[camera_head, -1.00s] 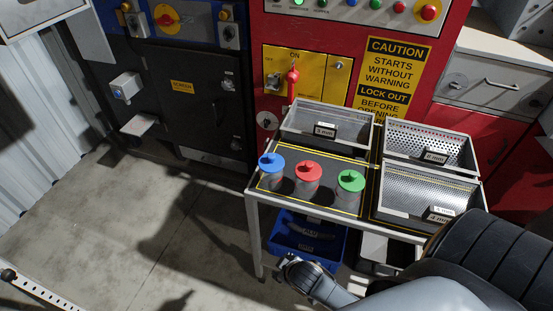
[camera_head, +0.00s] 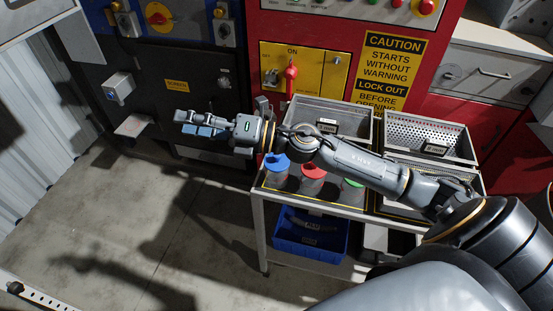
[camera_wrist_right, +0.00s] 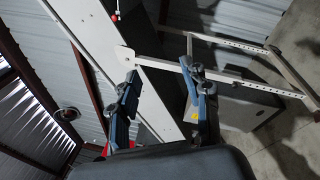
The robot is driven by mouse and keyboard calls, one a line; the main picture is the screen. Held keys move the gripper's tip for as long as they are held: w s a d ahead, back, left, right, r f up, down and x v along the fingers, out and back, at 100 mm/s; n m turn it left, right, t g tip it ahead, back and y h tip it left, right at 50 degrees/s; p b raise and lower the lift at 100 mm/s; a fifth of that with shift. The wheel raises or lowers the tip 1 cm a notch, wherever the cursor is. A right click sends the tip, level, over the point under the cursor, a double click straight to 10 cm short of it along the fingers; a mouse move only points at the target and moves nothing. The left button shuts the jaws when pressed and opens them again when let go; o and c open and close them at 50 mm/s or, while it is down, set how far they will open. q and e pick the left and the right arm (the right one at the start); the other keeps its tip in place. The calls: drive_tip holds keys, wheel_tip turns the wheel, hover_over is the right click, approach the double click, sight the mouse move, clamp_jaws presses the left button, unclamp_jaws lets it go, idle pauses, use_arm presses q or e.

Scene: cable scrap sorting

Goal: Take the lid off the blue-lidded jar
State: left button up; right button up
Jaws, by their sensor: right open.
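The blue-lidded jar (camera_head: 276,168) stands upright at the left end of the table's front row, with its blue lid on. My right arm passes over the row and partly hides the jars. My right gripper (camera_head: 190,124) is open and empty, past the table's left edge and left of the jar, pointing left. Its two blue-padded fingers also show apart in the right wrist view (camera_wrist_right: 163,100), with nothing between them. The jar is not visible in the wrist view. My left gripper is not in view.
A red-lidded jar (camera_head: 313,178) stands right of the blue one; a green-lidded jar (camera_head: 352,183) is mostly behind my arm. Mesh trays, including a back-left one (camera_head: 292,112), fill the table's rear and right. A blue bin (camera_head: 311,240) sits below. Floor to the left is clear.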

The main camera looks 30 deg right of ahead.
drive_tip(key=s+n+g, duration=0.1)
drive_tip(key=n+g, duration=0.3)
drive_tip(key=n, duration=0.2)
drive_tip(key=n+g+h, duration=0.5)
drive_tip(key=n+h, duration=0.1)
drive_tip(key=h, duration=0.6)
approach(277, 158)
drive_tip(key=w+f+p, duration=0.2)
drive_tip(key=shift+f, duration=0.4)
drive_tip(key=p+x, duration=0.2)
drive_tip(key=x, duration=0.3)
drive_tip(key=shift+a+p, duration=0.1)
drive_tip(key=shift+p, duration=0.25)
drive_tip(key=shift+f, duration=0.2)
drive_tip(key=c, duration=0.9)
